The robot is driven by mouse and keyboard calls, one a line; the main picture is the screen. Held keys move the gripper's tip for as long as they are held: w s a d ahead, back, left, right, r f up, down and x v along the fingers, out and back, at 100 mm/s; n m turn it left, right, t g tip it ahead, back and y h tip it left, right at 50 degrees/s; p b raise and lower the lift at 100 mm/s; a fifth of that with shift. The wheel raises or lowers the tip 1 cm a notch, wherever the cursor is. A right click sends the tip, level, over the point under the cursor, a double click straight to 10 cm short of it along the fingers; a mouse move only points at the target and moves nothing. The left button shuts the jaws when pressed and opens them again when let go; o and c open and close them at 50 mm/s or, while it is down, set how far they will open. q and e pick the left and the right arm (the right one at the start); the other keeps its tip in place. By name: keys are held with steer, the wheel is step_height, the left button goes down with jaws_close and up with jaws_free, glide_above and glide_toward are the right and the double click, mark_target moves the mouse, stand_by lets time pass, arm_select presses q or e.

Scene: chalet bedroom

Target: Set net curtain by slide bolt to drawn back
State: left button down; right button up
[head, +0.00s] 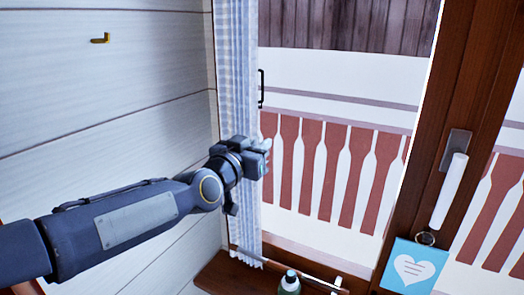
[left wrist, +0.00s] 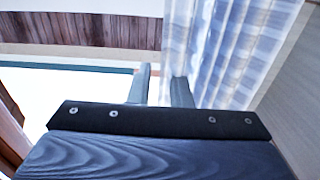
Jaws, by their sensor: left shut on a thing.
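The net curtain (head: 236,75), pale with a blue-white check, hangs in narrow folds along the left side of the window. My left gripper (head: 264,157) is at the curtain's right edge, about mid-height of the window. In the left wrist view the curtain (left wrist: 225,45) fills the upper right. The fingertips (left wrist: 161,88) there are close together with the curtain's edge between them, so the gripper is shut on it. My gripper and forearm hide part of the curtain. A dark upright fitting (head: 261,88) sits beside the curtain; I cannot tell whether it is the slide bolt. My right gripper is not in view.
A brass hook (head: 101,39) is on the white plank wall at left. A bottle (head: 289,282) stands low near the sill (head: 228,272). A brown door frame (head: 440,110) with a white handle (head: 449,190) and a blue heart sign (head: 413,266) is at right.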

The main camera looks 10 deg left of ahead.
arm_select(q)
steer(key=shift+w+a, duration=0.1)
steer(key=shift+a, duration=0.25)
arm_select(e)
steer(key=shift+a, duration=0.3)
arm_select(q)
steer(key=c, duration=1.3)
jaws_free()
steer(key=shift+a, duration=0.15)
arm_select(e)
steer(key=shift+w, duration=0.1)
arm_select(q)
steer(key=v, duration=0.7)
steer(key=shift+s, duration=0.35)
